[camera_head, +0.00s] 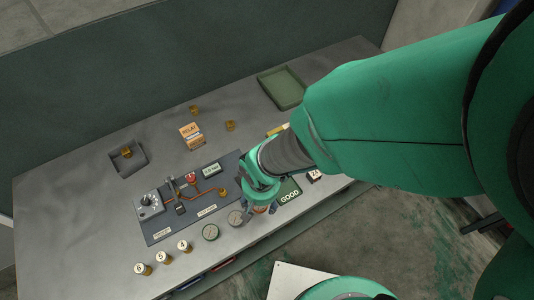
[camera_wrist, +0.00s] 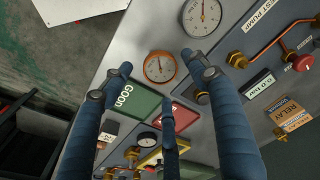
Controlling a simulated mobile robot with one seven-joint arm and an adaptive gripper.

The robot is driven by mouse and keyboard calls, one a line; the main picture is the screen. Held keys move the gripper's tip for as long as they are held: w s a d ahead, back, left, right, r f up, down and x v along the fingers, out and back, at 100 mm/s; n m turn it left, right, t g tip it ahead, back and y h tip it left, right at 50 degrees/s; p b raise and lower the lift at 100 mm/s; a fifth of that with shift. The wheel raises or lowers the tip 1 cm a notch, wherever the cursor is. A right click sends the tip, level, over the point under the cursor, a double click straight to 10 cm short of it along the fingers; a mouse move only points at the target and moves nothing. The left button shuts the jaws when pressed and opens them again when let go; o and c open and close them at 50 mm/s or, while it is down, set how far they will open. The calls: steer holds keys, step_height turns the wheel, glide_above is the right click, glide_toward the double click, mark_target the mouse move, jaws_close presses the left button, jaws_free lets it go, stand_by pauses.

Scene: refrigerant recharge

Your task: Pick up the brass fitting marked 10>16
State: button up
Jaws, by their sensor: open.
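I cannot read a 10>16 marking on any brass piece. In the head view, one small brass piece (camera_head: 194,110) and another (camera_head: 230,125) stand on the bench behind the panel. A third brass piece (camera_head: 126,152) sits in a small grey tray at the left. My gripper (camera_head: 268,208) is over the front edge of the bench, partly hidden by my wrist. More brass pieces (camera_wrist: 131,153) show low in the wrist view, beyond the fingers, partly hidden.
A dark panel (camera_head: 160,229) with pipes and a gauge block lies on the bench, with a RELAY box (camera_head: 192,143) behind it. A green GOOD mat (camera_head: 289,196) is beside my gripper. Round gauges (camera_head: 211,232) and several numbered brass cylinders (camera_head: 164,257) line the front. A green tray (camera_head: 281,91) stands at the back.

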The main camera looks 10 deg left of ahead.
mark_target(261, 208)
step_height(261, 208, up, 7)
steer(key=p, duration=0.1)
steer(key=shift+s+d+r, duration=0.15)
steer(key=shift+s+d, duration=0.1)
steer(key=shift+s, duration=0.1)
stand_by(0.6)
steer(key=w+d+r+m+t, duration=0.1)
steer(key=w+d+r+m, duration=0.1)
steer(key=w+d+r, duration=0.4)
steer(key=w+d+r+m+t, duration=0.1)
steer(key=d+r, duration=0.8)
steer(key=r, duration=0.1)
steer(key=s+d+r+m+t, duration=0.1)
steer(key=s+d+r+m, duration=0.1)
steer(key=d+r, duration=0.4)
steer(key=s+d+r+m+t, duration=0.1)
steer(key=s+d+r, duration=0.3)
steer(key=d, duration=0.6)
step_height(261, 208, up, 3)
steer(key=shift+s+d+f+m+t+h, duration=0.1)
steer(key=shift+s+d+m+t+h, duration=0.05)
steer(key=shift+d+m+t+h, duration=0.2)
steer(key=shift+o, duration=0.4)
